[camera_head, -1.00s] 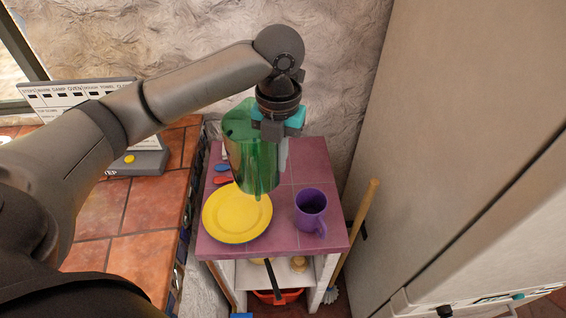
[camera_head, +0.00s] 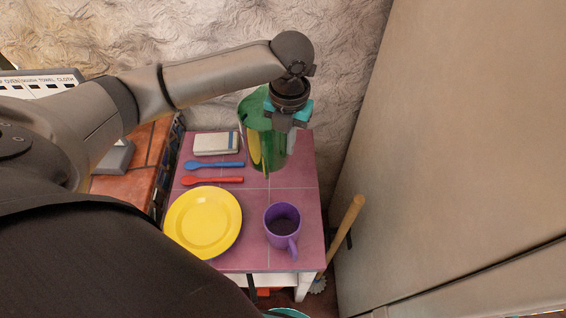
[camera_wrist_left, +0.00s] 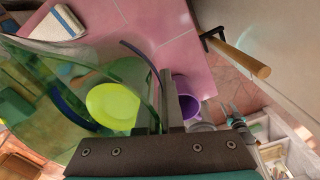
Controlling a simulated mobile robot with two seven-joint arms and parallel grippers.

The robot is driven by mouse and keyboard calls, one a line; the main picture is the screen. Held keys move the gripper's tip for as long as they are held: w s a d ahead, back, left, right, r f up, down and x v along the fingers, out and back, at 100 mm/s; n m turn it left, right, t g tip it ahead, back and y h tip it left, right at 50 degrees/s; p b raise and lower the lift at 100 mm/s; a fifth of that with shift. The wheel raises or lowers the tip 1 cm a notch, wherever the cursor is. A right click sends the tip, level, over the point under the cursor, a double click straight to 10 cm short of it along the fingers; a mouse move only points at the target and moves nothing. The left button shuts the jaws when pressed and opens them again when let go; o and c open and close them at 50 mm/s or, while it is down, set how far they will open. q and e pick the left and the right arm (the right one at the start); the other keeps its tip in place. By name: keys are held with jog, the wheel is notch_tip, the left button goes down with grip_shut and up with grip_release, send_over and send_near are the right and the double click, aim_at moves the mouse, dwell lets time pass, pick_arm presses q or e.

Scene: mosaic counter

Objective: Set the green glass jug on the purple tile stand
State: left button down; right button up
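The green glass jug (camera_head: 268,148) is upright over the back right part of the purple tile stand (camera_head: 300,185). I cannot tell whether its base touches the tiles. My left gripper (camera_head: 289,122) is at the jug's upper right side and appears shut on its handle, which is mostly hidden. In the left wrist view, the see-through jug (camera_wrist_left: 45,80) fills the left side, beside the close-set fingers (camera_wrist_left: 160,100).
On the stand are a yellow plate (camera_head: 203,222), a purple mug (camera_head: 283,219), blue (camera_head: 214,164) and red (camera_head: 212,181) spoons, and a white box (camera_head: 216,143). A broom handle (camera_head: 345,228) and a tall pale cabinet (camera_head: 450,150) stand to the right.

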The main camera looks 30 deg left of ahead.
pick_arm(q)
notch_tip(320, 180, down, 7)
jog(key=shift+w+r+b, duration=0.1)
jog(key=shift+b, duration=0.2)
jog(key=shift+f, duration=2.1)
pick_arm(e)
jog(key=shift+w+f, duration=0.6)
jog(key=shift+f, duration=0.05)
pick_arm(q)
jog(key=shift+f+b, duration=0.1)
jog(key=shift+b, duration=0.2)
jog(key=c, duration=1.1)
grip_release()
notch_tip(320, 180, up, 12)
jog(key=shift+d+r+p, duration=0.1)
jog(key=shift+r+p, duration=0.05)
jog(key=shift+p, duration=0.5)
pick_arm(e)
jog(key=shift+r, duration=0.6)
jog(key=shift+s, duration=0.15)
